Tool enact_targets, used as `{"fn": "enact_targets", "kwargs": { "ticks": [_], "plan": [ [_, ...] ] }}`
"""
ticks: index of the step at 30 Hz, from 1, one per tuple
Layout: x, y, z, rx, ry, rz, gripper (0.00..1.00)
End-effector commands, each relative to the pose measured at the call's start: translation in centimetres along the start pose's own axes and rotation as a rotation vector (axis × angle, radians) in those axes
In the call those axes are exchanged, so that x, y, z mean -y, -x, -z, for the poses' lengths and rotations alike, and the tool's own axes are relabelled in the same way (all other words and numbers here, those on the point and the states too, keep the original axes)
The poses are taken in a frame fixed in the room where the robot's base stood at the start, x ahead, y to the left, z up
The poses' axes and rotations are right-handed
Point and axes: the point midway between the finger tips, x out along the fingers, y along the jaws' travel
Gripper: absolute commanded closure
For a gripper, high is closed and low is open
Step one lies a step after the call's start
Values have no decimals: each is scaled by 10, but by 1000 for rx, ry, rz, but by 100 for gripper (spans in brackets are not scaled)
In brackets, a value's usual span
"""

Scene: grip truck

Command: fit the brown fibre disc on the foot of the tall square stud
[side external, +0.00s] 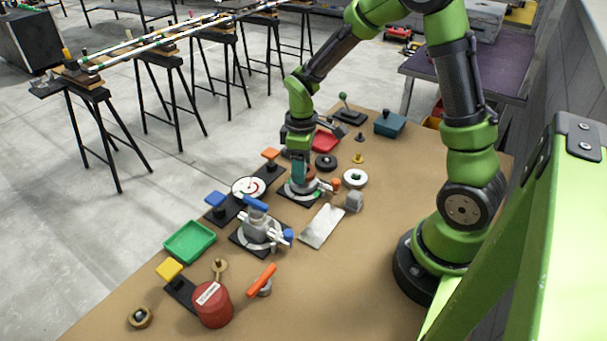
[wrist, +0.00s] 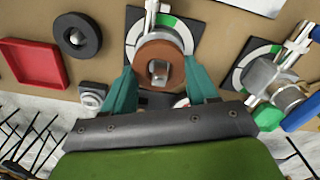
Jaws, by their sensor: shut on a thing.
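The brown fibre disc (wrist: 177,69) is held between the two teal fingers of my gripper (wrist: 160,82) in the wrist view. The square metal stud (wrist: 159,71) shows through the disc's centre hole, so the disc appears lined up over or around it. I cannot tell how far down the stud the disc is. In the side view my gripper (side external: 299,174) points down over a round fixture (side external: 303,192) on a black plate, and the disc is largely hidden by the fingers. The fixture's dial, with green and white segments, shows behind the disc in the wrist view.
A second clamp fixture (side external: 262,232) with blue handles stands nearby. A black ring (side external: 326,162), a white ring (side external: 355,178), a red tray (wrist: 32,62), a green tray (side external: 190,242) and a red can (side external: 212,305) are on the bench. The bench right of the metal plate (side external: 322,226) is clear.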

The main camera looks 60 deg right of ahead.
Motion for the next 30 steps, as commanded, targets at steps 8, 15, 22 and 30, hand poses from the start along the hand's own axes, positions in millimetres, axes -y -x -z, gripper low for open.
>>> {"fn": "enact_targets", "kwargs": {
  "ticks": [8, 15, 22, 30],
  "plan": [
    [0, -9, 0, 2, -1, 1, 71],
    [0, -12, 0, 0, 0, 0, 71],
    [0, -12, 0, 0, 0, 0, 71],
    [0, -13, 0, 0, 0, 0, 71]
  ]
}}
